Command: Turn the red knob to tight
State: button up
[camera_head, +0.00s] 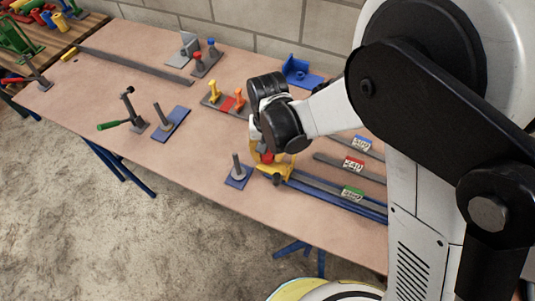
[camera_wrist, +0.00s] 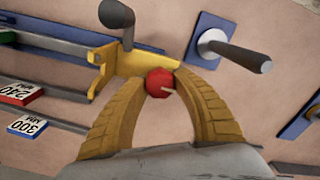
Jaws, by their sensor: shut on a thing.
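The red knob (camera_wrist: 160,83) is a small ball with a pale mark on its side. It sits between the two curved yellow fingers of my gripper (camera_wrist: 161,74) in the wrist view. My gripper is shut on it. In the head view the red knob (camera_head: 267,157) shows only in part below my dark wrist, with my gripper (camera_head: 266,158) around it. A yellow bracket (camera_wrist: 103,64) stands right beside the fingers, at the end of a blue and grey rail. I cannot tell how far the knob is turned.
A grey post on a blue plate (camera_head: 237,180) stands close to the left of my gripper. Grey bars with blue, red and green number labels (camera_head: 353,165) lie to the right. Yellow and orange pegs (camera_head: 214,91) stand behind.

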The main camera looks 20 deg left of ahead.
aim_at(268, 154)
jog(key=shift+c, duration=0.2)
jog(key=o, duration=1.2)
notch_tip(268, 154, up, 12)
jog(key=shift+r, duration=0.1)
jog(key=shift+w+d, duration=0.1)
jog(key=d+r+m+t, duration=0.1)
jog(key=d+r, duration=0.2)
jog(key=d, duration=0.5)
jog(key=d+r+m+t+y, duration=0.1)
jog(key=d+r+t, duration=0.15)
jog(key=d, duration=0.65)
jog(key=d+r+m+t, duration=0.1)
jog(key=d+r, duration=0.3)
jog(key=d, duration=0.4)
jog(key=s+d+t, duration=0.1)
jog(key=d, duration=0.2)
jog(key=s+d, duration=0.2)
jog(key=d, duration=0.1)
jog(key=s+d+m+t+h, duration=0.1)
jog(key=d, duration=0.2)
jog(key=shift+s+r+t, duration=0.1)
jog(key=shift+s+t, duration=0.25)
